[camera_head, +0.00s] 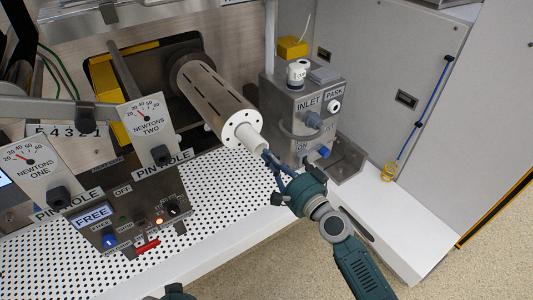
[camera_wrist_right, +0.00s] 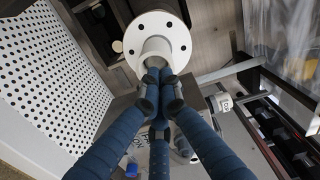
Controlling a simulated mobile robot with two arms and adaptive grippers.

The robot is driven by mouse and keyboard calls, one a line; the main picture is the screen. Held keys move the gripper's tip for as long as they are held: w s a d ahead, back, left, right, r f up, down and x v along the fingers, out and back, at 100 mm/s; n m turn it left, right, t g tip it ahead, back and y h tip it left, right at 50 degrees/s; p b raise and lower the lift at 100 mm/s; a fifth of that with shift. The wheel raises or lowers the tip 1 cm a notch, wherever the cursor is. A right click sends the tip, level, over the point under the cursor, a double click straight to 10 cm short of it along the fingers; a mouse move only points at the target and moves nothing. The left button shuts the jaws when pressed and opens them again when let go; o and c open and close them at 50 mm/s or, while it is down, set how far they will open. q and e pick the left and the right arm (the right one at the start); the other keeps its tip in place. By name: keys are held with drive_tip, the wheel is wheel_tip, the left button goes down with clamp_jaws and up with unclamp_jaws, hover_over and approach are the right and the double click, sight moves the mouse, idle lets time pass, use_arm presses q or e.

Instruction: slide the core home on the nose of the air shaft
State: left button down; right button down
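The air shaft (camera_head: 203,92) is a pale metal cylinder with dark lengthwise slots, sticking out of the machine toward me. Its end face (camera_head: 243,125) is white with a ring of holes, also in the right wrist view (camera_wrist_right: 180,32). A narrower white tubular piece (camera_head: 252,141) projects from it; I cannot tell whether this is the nose or the core. My right gripper (camera_head: 266,156) is at its free end. Its blue fingers converge with tips together (camera_wrist_right: 160,75), at or just touching the tube's end. A dark teal part, possibly my left gripper (camera_head: 176,292), barely shows at the bottom edge.
A grey INLET/PARK valve block (camera_head: 306,105) stands close right of the shaft. A control box (camera_head: 125,215) with a FREE display and two NEWTONS gauges (camera_head: 146,118) stand left. A perforated white deck (camera_head: 215,198) lies clear below the shaft.

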drive_tip(key=v, duration=1.2)
drive_tip(key=shift+s+d, duration=0.2)
drive_tip(key=shift+s, duration=0.05)
